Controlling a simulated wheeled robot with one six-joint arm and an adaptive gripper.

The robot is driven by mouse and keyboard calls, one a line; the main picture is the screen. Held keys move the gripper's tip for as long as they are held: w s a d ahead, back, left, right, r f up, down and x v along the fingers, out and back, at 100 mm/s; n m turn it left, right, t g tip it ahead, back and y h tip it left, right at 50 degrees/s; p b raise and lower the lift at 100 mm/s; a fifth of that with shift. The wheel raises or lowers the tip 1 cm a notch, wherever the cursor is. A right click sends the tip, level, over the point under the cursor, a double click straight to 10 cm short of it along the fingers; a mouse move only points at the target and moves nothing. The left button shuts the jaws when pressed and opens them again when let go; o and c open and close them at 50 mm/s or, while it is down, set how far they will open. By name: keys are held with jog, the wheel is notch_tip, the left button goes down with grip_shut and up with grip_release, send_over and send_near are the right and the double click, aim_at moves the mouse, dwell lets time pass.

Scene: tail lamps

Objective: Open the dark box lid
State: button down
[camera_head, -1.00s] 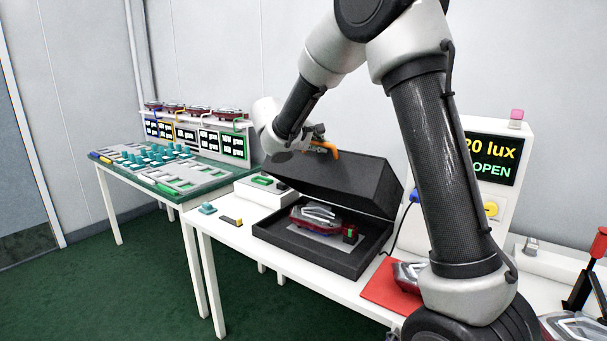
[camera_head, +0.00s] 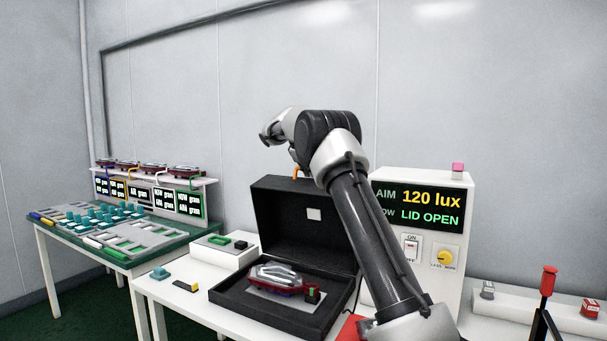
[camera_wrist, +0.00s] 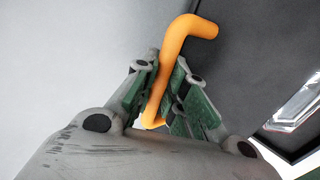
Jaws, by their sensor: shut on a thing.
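The dark box (camera_head: 323,327) sits on the white bench, its lid (camera_head: 283,222) raised to about upright at the back. A red and clear tail lamp (camera_head: 276,277) lies inside the box. An orange handle (camera_head: 295,174) shows at the lid's top edge; it also shows in the wrist view (camera_wrist: 183,32). My gripper (camera_wrist: 164,90) is shut on the orange handle, a green-padded finger on each side. In the head view my arm covers the lid's right part and the fingers are not clear. The dark lid surface also shows in the wrist view (camera_wrist: 250,65).
A white meter cabinet (camera_head: 455,275) to the right reads "120 lux" and "LID OPEN". A white unit with a green slot (camera_head: 222,250) stands left of the box. A green table (camera_head: 165,235) with trays is further left. A red mat (camera_head: 349,329) lies right of the box.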

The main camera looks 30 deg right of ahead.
jog(key=shift+w+d+f, duration=0.2)
jog(key=shift+w+d, duration=0.35)
jog(key=shift+d, duration=0.25)
jog(key=shift+w+d+f, duration=0.2)
jog(key=shift+w+d, duration=0.35)
jog(key=shift+d, duration=0.2)
jog(key=c, duration=1.5)
grip_release()
jog(key=shift+o, duration=0.2)
jog(key=shift+r, duration=0.1)
jog(key=v, duration=1.2)
